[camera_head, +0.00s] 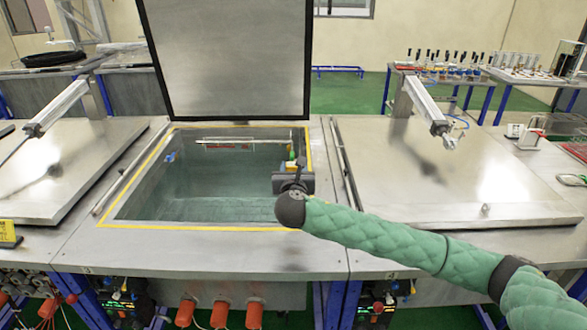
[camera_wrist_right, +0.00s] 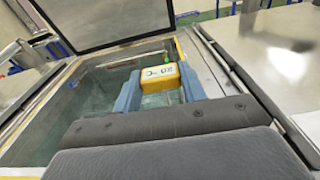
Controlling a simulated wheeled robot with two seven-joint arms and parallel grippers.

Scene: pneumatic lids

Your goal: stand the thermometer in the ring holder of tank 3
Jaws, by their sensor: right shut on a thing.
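The thermometer has a yellow box-shaped head (camera_wrist_right: 160,75) with dark lettering, seen between my fingers in the right wrist view. My right gripper (camera_wrist_right: 158,84) is shut on it with its two blue-grey fingers. In the head view the gripper (camera_head: 291,177) is over the right part of the open tank (camera_head: 205,190), and a little yellow of the thermometer (camera_head: 287,168) shows beyond it. A small green piece (camera_head: 292,155) shows just past it near the tank's back right corner. I cannot tell whether it belongs to the ring holder. The thermometer's lower end is hidden. My left gripper is out of view.
The tank's lid (camera_head: 232,60) stands open at the back. A pale rail (camera_head: 240,141) crosses the tank's back wall, and a blue clip (camera_head: 170,157) is on its left side. Closed metal lids flank it, with a lid arm (camera_head: 425,105) on the right one.

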